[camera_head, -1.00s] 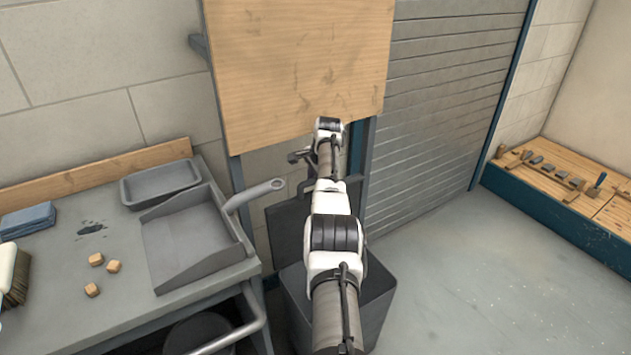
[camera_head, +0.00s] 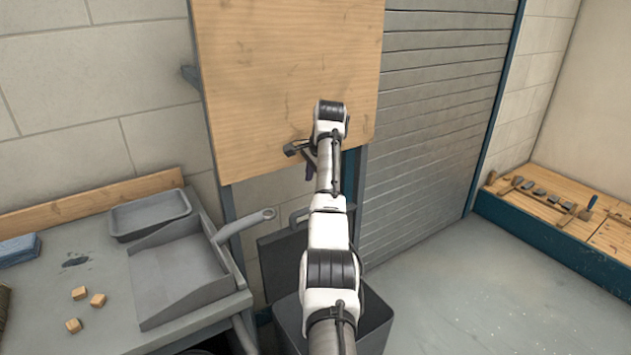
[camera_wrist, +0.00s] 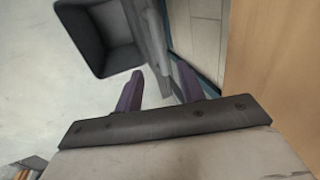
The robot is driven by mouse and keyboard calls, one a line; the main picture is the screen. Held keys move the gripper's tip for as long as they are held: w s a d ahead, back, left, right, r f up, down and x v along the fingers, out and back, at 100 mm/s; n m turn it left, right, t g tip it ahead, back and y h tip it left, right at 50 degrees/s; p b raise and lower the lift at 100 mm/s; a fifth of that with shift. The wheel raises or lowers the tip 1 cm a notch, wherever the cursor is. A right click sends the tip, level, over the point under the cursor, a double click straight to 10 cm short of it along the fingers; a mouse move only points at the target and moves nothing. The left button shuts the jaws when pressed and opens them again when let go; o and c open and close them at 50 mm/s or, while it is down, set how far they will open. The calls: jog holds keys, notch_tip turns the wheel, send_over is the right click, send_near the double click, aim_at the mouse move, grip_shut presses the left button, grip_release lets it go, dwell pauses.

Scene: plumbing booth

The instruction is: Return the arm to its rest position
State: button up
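My gripper (camera_wrist: 158,88) shows two dark purple fingers in the wrist view. They stand apart with nothing between them, so it is open and empty. In the head view my arm reaches forward and up, and its far end is in front of the lower part of the wooden board. The gripper there is small and mostly hidden behind the wrist.
A wooden board (camera_head: 270,70) hangs close to my wrist. Below is a grey open bin (camera_head: 374,318), also in the wrist view (camera_wrist: 105,38). A workbench (camera_head: 50,345) at left holds a dustpan (camera_head: 180,270), tray (camera_head: 150,213) and wooden cubes (camera_head: 97,299). Floor at right is clear.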

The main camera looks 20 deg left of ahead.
jog(key=shift+d+r, duration=0.1)
jog(key=shift+r, duration=0.25)
